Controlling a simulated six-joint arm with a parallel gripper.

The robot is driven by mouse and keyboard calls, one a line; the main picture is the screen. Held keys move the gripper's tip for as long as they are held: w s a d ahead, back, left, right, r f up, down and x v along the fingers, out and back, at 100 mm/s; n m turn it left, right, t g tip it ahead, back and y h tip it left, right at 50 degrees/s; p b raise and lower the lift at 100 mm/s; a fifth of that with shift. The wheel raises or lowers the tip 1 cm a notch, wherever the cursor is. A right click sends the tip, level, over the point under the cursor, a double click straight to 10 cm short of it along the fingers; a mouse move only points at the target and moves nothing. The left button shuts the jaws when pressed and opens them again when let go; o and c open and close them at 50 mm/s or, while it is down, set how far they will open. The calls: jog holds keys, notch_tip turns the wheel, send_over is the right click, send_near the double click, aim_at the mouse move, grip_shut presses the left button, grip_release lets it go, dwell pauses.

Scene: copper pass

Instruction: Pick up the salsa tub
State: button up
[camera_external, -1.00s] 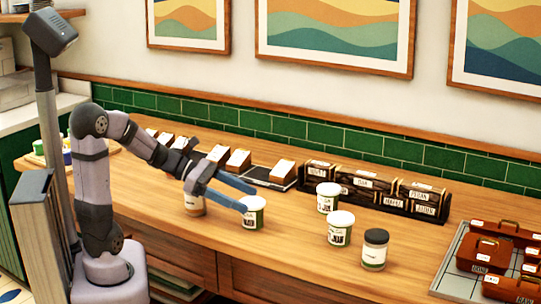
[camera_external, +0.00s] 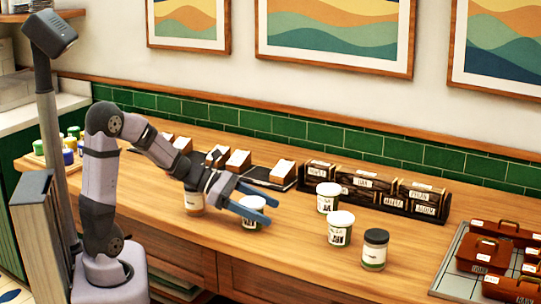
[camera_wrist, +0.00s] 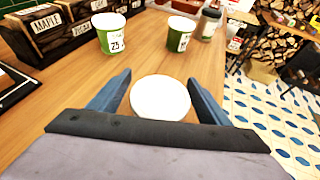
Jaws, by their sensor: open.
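My gripper (camera_external: 272,212) is open, low over the counter, with its blue fingers on either side of a white-lidded tub (camera_external: 253,226). In the wrist view the tub's round lid (camera_wrist: 160,98) sits between the two spread fingers, with a gap showing on each side. Two similar white-and-green tubs stand to the right, a farther one (camera_external: 328,204) and a nearer one (camera_external: 341,236). The label words are too small to read, so I cannot tell which tub is salsa. The fingers partly cover the nearest tub in the external view.
A dark-lidded jar (camera_external: 375,254) stands right of the tubs. Another jar (camera_external: 194,207) is under my forearm. A dark labelled rack (camera_external: 372,190) lines the back, and a tray (camera_external: 452,262) with brown boxes is at the right. The front counter is clear.

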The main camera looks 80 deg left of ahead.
jog(key=shift+w+d+f, duration=0.1)
jog(key=shift+w+d, duration=0.05)
jog(key=shift+w, duration=0.1)
jog(key=shift+c, duration=0.7)
jog(key=c, duration=1)
notch_tip(320, 180, up, 10)
jog(key=shift+r+p, duration=0.1)
jog(key=shift+p, duration=0.9)
